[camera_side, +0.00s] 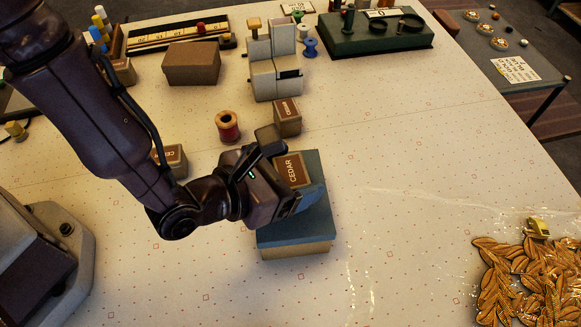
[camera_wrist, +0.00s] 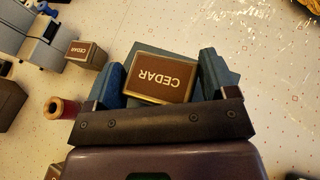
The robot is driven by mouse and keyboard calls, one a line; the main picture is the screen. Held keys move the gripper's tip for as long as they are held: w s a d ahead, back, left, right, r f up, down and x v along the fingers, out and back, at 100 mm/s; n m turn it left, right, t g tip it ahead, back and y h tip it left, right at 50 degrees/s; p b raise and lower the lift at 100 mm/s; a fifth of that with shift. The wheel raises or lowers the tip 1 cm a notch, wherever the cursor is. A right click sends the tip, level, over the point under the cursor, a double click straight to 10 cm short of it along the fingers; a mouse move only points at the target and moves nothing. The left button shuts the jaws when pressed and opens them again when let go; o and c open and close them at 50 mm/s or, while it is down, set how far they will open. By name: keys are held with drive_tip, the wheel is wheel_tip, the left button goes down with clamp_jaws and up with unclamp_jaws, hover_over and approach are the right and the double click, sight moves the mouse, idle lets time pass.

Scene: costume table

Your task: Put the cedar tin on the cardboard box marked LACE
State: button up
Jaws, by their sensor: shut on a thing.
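My gripper (camera_side: 290,182) is shut on the cedar tin, with one finger on each side of it. The tin (camera_side: 293,169) has a brown top label reading CEDAR, and it also shows between the fingers in the wrist view (camera_wrist: 160,75). Below it is a box with a blue-grey lid (camera_side: 295,232) and a pale cardboard body (camera_side: 297,250). The tin is over this lid; I cannot tell whether it touches. No LACE marking is readable on the box. The lid shows behind the tin in the wrist view, partly hidden by the tin and fingers.
Similar labelled tins stand behind (camera_side: 288,116) and to the left (camera_side: 173,160), beside my arm. A red thread spool (camera_side: 228,126) is near. A plain brown box (camera_side: 192,65) and a grey machine (camera_side: 272,65) stand farther back. Gold leaf trim (camera_side: 525,285) lies right; table between is clear.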

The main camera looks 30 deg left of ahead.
drive_tip(key=shift+f, duration=0.1)
drive_tip(key=o, duration=0.9)
drive_tip(key=shift+c, duration=0.2)
drive_tip(key=v, duration=1.2)
drive_tip(key=shift+r, duration=0.2)
drive_tip(key=shift+w, duration=0.1)
